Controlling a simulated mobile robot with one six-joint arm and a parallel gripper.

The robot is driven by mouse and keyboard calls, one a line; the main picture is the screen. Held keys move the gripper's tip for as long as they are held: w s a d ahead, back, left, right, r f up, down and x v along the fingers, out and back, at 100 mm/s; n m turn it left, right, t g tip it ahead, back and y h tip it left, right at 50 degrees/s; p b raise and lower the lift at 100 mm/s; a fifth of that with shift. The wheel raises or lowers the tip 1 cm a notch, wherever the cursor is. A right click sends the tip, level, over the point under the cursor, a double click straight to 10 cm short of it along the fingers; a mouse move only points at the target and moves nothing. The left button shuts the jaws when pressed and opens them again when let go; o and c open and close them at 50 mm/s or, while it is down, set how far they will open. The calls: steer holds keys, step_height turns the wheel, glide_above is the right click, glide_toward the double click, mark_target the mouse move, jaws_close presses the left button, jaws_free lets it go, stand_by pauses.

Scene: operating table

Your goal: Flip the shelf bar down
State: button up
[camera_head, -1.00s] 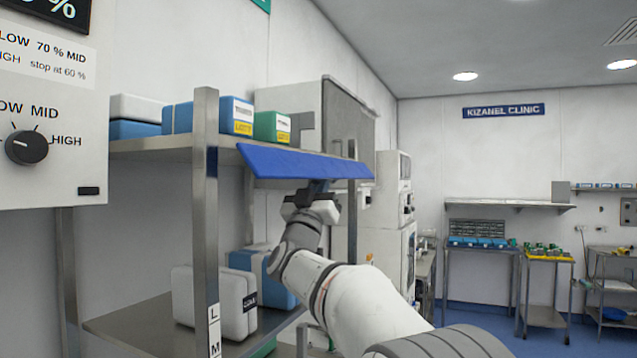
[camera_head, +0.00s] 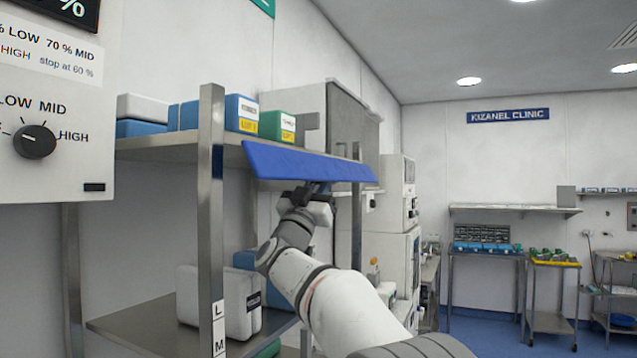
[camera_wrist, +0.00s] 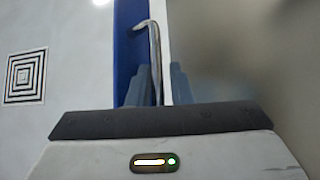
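The shelf bar is a long blue panel (camera_head: 310,163) along the front edge of the upper metal shelf (camera_head: 170,147). It is tilted, with its broad face toward me. In the wrist view the bar shows as an upright blue strip (camera_wrist: 127,45). A thin curved metal piece (camera_wrist: 154,50) runs beside it, down between the fingers. My gripper (camera_head: 318,188) is just under the bar's lower edge, right of its middle. In the wrist view my gripper's two fingers (camera_wrist: 160,85) stand apart, with a narrow gap around the metal piece. Contact with the bar cannot be told.
Boxes, including a green one (camera_head: 277,126), stand on the upper shelf behind the bar. A metal post (camera_head: 211,220) rises left of my arm. White and blue cases sit on the lower shelf (camera_head: 150,330). A control panel (camera_head: 50,120) is at left.

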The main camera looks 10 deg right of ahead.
steer(key=shift+f, duration=0.1)
steer(key=b+v, duration=0.2)
steer(key=v, duration=0.5)
steer(key=shift+s+a+b, duration=0.25)
steer(key=shift+s+b, duration=0.05)
steer(key=shift+f, duration=0.15)
